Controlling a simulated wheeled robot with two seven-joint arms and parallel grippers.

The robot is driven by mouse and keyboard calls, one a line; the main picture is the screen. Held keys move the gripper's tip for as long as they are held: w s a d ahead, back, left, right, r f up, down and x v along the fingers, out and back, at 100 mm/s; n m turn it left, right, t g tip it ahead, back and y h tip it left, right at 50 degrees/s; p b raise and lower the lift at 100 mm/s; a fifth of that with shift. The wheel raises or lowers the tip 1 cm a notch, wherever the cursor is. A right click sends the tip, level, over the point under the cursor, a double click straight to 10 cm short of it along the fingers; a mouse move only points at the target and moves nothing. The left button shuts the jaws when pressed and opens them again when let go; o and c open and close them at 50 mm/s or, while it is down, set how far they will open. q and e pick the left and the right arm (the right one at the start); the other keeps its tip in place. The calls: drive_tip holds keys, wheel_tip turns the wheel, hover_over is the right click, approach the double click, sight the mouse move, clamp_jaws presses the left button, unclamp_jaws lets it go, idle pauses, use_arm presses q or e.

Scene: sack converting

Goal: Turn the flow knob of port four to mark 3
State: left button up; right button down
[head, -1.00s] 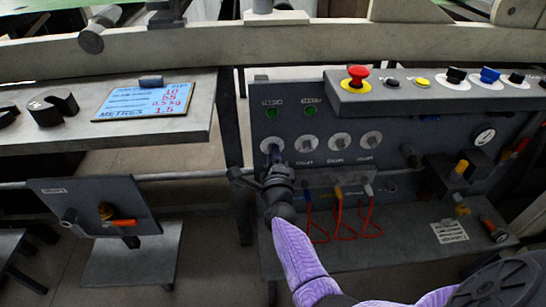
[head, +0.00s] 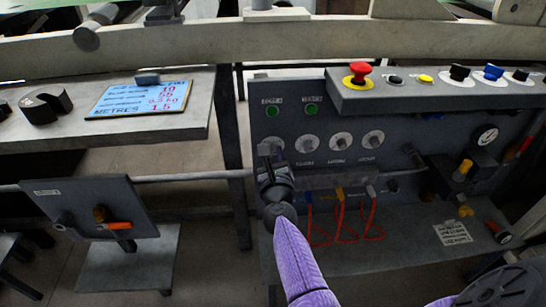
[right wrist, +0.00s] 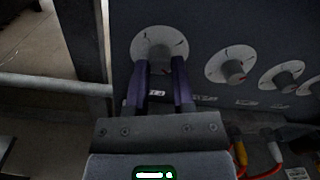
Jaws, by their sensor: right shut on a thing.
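A row of flow knobs with white round dials runs along the dark panel. My right gripper (head: 271,156) is at the leftmost knob, and its dial (head: 265,146) is partly hidden behind it. In the right wrist view the two purple fingers (right wrist: 160,63) are shut on this knob (right wrist: 158,50), one on each side. Marks show on its dial, but their numbers and the knob's pointer cannot be read. The second dial (head: 306,144), third dial (head: 340,141) and fourth dial (head: 373,140) from the left are free. The port labels are too small to read. My left gripper is out of view.
Two green lights (head: 312,110) sit above the dials. A red stop button (head: 361,70) and other buttons are on the ledge at upper right. Red hose loops (head: 341,222) hang below the dials. A gauge (head: 487,136) is at right. A blue sign (head: 138,99) lies on the left table.

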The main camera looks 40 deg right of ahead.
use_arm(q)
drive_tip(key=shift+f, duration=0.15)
use_arm(e)
drive_tip(key=shift+f+m, duration=0.1)
drive_tip(key=shift+m, duration=0.7)
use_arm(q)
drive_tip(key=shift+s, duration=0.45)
